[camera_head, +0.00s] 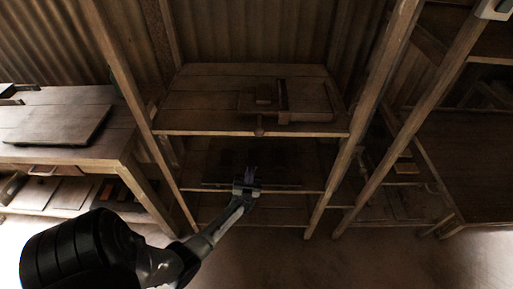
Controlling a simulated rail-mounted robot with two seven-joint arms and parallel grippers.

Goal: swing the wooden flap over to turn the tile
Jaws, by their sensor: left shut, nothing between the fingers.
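A dark wooden tile press (306,98) lies on the upper shelf of the middle rack. A small block (263,95) stands on its left part, and a raised bar runs between its left and right parts. I cannot tell which part is the flap, and I cannot make out the tile in the dim light. My left gripper (251,173) is shut and empty. It shows below the upper shelf's front edge, before the dark lower shelf, apart from the press. My right gripper is not in view.
The upper shelf (195,100) is bare left of the press. Slanting wooden posts (366,110) flank the rack. A workbench (112,97) with a flat board (58,125) stands at the left. More shelving stands at the right.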

